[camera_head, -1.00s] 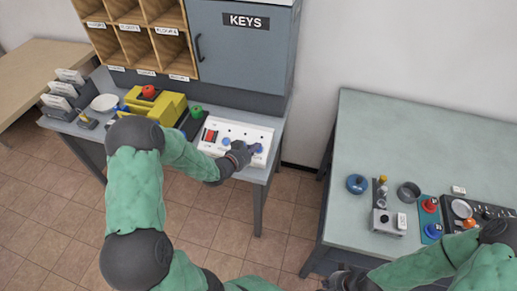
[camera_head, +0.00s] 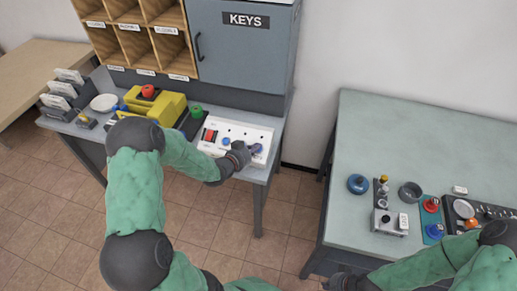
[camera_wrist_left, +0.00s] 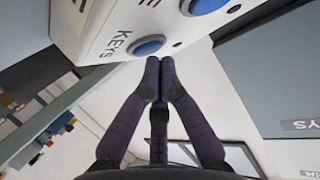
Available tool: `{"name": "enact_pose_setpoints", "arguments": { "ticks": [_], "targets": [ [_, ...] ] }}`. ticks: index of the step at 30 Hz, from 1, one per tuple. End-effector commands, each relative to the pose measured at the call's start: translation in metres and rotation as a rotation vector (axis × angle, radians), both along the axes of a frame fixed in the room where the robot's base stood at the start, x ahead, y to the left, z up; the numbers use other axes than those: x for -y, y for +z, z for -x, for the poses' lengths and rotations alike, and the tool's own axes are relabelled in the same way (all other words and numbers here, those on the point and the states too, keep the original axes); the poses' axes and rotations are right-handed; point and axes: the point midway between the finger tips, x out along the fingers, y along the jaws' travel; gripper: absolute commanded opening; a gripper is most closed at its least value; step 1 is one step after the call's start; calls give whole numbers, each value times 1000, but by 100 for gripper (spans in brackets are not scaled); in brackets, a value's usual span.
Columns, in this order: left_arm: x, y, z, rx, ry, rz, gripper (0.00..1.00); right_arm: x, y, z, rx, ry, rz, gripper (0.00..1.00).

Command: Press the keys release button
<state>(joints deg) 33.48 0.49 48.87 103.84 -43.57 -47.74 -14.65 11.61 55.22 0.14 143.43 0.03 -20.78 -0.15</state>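A white control panel (camera_head: 208,150) lies on the desk under the KEYS cabinet. It has a red switch (camera_head: 210,135) and blue round buttons. The blue button labelled KEYS (camera_wrist_left: 148,45) is large in the left wrist view, and a second blue button (camera_wrist_left: 206,5) is at the top edge. My left gripper (camera_head: 254,148) is over the right end of the panel. In the left wrist view its fingertips (camera_wrist_left: 160,66) are together, empty, and just below the KEYS button; I cannot tell if they touch it. My right gripper (camera_head: 345,281) is at the bottom edge, dark and mostly hidden.
The grey KEYS cabinet (camera_head: 241,55) with a handle stands behind the panel. A yellow device with a red knob (camera_head: 148,91) and a green button (camera_head: 196,111) are to the left. A second table (camera_head: 385,130) on the right holds several buttons and controls. Floor shows between the tables.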

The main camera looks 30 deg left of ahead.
Motion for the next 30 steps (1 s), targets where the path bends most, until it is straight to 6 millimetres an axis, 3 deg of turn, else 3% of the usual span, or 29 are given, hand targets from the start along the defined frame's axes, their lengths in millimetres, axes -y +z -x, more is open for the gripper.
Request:
{"name": "enact_pose_setpoints", "arguments": {
  "ticks": [30],
  "targets": [
    [-1,-6,-3,0,0,0,0,0,-7,0,0,0,0,0]
  ]
}}
